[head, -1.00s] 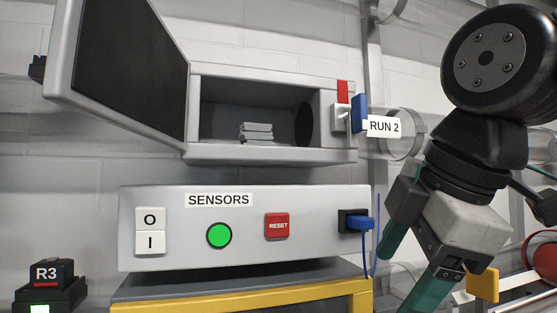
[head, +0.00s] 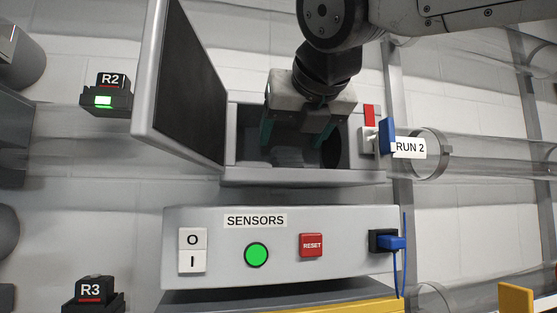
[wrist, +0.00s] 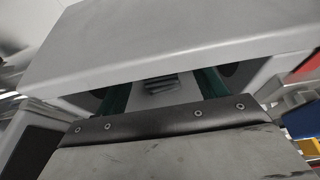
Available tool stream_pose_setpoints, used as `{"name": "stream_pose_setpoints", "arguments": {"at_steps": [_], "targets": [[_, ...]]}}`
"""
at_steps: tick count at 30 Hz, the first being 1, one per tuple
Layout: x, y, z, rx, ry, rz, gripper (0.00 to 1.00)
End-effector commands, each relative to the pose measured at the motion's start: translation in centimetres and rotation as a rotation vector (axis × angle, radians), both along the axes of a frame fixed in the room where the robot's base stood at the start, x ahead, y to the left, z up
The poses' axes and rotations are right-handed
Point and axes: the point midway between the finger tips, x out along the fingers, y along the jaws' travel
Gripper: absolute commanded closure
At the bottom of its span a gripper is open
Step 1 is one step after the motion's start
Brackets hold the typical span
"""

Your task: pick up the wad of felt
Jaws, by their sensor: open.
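The wad of felt (head: 288,158) is a small grey layered stack. It lies on the floor of the open grey box above the SENSORS panel, and it also shows in the wrist view (wrist: 162,86). My gripper (head: 296,138) is at the box's opening with its two teal fingers apart and nothing held. In the wrist view the fingers reach past the box's edge, one to each side of the felt. The felt looks deeper in than the fingers. My gripper's body hides the upper part of the opening in the head view.
The box's door (head: 180,85) stands open on the left. A blue lever (head: 387,136) with a RUN 2 label (head: 409,147) is on the right, beside a clear tube (head: 480,154). The SENSORS panel (head: 340,262) lies below, with a green light (head: 256,255) and a red RESET button (head: 311,245).

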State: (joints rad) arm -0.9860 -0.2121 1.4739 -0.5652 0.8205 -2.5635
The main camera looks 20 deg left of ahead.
Motion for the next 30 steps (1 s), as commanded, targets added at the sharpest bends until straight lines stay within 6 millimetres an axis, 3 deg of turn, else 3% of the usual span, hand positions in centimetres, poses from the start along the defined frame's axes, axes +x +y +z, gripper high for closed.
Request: {"name": "stream_pose_setpoints", "arguments": {"at_steps": [14, 21, 26, 30], "targets": [[4.3, 2.9, -2.4, 0.003, 0.004, -0.002, 0.29], [4.5, 3.0, -2.5, 0.005, 0.004, -0.001, 0.29], [4.5, 3.0, -2.5, 0.004, 0.005, -0.001, 0.74], [4.5, 3.0, -2.5, 0.004, 0.005, -0.001, 0.77]]}}
